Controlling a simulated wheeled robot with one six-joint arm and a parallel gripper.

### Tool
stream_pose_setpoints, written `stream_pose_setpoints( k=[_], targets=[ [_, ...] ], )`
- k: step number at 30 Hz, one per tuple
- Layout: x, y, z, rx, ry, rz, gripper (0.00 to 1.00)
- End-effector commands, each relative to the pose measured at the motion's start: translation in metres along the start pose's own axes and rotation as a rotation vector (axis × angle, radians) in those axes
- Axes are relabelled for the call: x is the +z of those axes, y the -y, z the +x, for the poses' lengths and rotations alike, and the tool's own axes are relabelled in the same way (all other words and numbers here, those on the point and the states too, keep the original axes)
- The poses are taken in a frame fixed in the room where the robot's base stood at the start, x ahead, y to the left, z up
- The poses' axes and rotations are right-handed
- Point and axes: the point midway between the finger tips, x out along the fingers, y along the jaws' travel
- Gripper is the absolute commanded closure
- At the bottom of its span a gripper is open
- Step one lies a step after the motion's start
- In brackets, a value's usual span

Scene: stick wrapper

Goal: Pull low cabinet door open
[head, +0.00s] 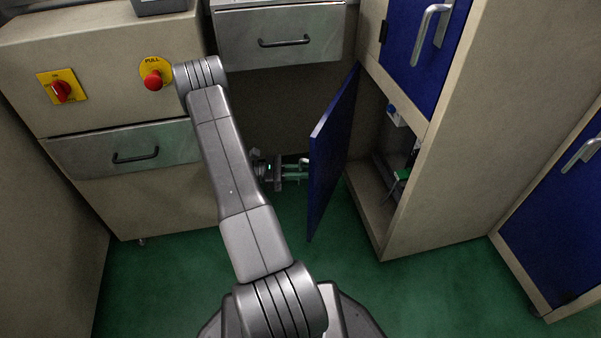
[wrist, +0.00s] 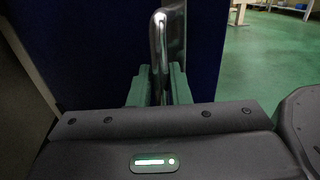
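The low cabinet door (head: 332,150) is a blue panel standing well open, swung out from the beige cabinet on the right. Its inside faces the cabinet, where fittings show. My gripper (head: 296,171) is at the door's outer face, left of the panel. In the wrist view, the metal door handle (wrist: 160,55) stands upright between the two green fingers of my gripper (wrist: 160,86). The fingers sit close on both sides of the handle and look closed on it. The blue door (wrist: 95,45) fills the background there.
A beige machine with drawers (head: 135,155) and a red button (head: 153,80) stands left of my arm. An upper blue door (head: 425,45) is shut above the opening. Another blue door (head: 560,215) is at the far right. Green floor (head: 440,295) is clear in front.

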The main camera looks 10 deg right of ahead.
Motion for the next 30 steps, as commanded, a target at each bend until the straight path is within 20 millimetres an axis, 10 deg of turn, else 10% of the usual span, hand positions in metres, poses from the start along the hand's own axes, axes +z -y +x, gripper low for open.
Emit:
stream_pose_setpoints(
  k=[11, 30],
  targets=[
    [0.0, 0.0, -0.001, -0.001, 0.0, 0.002, 0.67],
    [0.0, 0.0, -0.074, -0.001, 0.0, 0.002, 0.67]
  ],
)
